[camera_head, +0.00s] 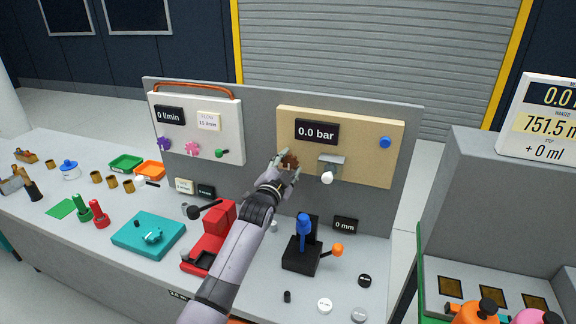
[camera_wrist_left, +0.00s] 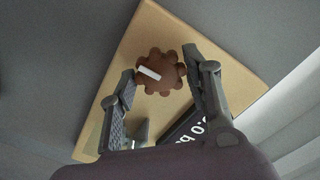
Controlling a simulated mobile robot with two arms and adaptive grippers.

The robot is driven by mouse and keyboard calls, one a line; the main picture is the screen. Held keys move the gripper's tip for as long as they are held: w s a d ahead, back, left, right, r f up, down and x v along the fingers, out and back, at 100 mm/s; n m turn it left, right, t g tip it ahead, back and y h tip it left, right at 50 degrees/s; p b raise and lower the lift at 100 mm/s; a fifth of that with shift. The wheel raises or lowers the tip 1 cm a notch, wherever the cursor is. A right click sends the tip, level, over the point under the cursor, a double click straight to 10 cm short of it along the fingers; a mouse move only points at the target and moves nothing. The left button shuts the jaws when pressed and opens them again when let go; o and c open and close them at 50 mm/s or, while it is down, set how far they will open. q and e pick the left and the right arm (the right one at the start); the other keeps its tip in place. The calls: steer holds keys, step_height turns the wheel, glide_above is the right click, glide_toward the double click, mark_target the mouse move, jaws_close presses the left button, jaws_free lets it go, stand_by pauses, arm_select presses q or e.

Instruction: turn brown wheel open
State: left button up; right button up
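The brown wheel (camera_head: 290,161) is a lobed knob on the beige panel (camera_head: 375,162), below the "0.0 bar" display. In the left wrist view, the brown wheel (camera_wrist_left: 160,74) carries a white pointer bar and lies between my left fingers. My left gripper (camera_head: 285,168) is at the panel, with one finger on each side of the wheel. In the wrist view, the left gripper's (camera_wrist_left: 163,82) fingers are spread apart, their tips close to the wheel's rim. Whether they touch it is hard to tell. My right gripper is not in view.
Right of the wheel, a grey bracket with a white knob (camera_head: 327,178) sticks out from the panel. A blue knob (camera_head: 385,142) is at its upper right. Below stand a red device (camera_head: 212,238) and a black stand with a blue lever (camera_head: 304,228).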

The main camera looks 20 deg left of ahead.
arm_select(q)
steer(key=c, duration=0.7)
steer(key=shift+n, duration=0.3)
steer(key=n, duration=1.2)
steer(key=shift+n+p, duration=0.3)
steer(key=shift+p, duration=0.05)
steer(key=n, duration=0.4)
steer(key=shift+n, duration=0.3)
